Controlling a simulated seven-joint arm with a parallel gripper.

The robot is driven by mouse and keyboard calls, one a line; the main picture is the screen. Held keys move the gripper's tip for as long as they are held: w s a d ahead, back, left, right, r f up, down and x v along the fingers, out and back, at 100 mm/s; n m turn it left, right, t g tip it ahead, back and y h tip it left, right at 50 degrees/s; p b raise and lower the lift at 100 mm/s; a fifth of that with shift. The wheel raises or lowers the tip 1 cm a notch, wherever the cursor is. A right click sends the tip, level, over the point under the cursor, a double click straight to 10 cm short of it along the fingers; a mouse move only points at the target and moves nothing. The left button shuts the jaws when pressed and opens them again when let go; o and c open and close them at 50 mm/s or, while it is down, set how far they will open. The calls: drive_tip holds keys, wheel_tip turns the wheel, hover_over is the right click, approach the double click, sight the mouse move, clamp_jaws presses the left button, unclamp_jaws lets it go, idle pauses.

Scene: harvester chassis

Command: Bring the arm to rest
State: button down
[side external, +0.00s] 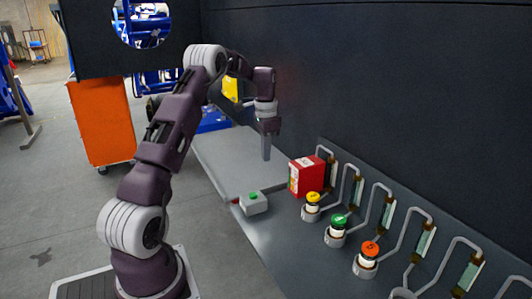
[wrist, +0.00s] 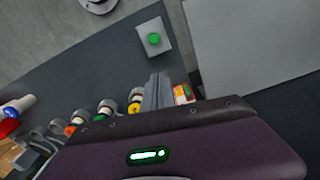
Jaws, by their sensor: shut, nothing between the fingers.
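My arm is bent over the grey bench (side external: 265,243) in the side external view. My gripper (side external: 266,155) points down above the bench, to the left of the red box and apart from it. Its fingers are together, with nothing between them. In the wrist view my gripper's fingers (wrist: 155,92) show as a grey shape at the middle, in front of the row of capped fittings. Nothing touches the gripper in either view.
A grey box with a green button (side external: 254,203) sits on the bench; it also shows in the wrist view (wrist: 154,38). A red box (side external: 306,177) and fittings with yellow (side external: 313,198), green (side external: 338,221) and orange (side external: 370,248) caps stand along the dark wall (side external: 400,90).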

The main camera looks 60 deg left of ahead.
idle(0.3)
drive_tip(key=s+d+r+t, duration=0.1)
drive_tip(key=s+d+r, duration=0.1)
drive_tip(key=d+r, duration=0.7)
drive_tip(key=s+d+r+t, duration=0.1)
drive_tip(key=s+d+r, duration=0.35)
drive_tip(key=d, duration=0.75)
drive_tip(key=s+d+n+t, duration=0.1)
drive_tip(key=s+d+t, duration=0.2)
drive_tip(key=s+d, duration=1.1)
drive_tip(key=s, duration=0.4)
drive_tip(key=shift+s+d+r+n, duration=0.2)
drive_tip(key=shift+s+d+n, duration=0.05)
drive_tip(key=shift+d+n, duration=0.15)
drive_tip(key=shift+a, duration=0.1)
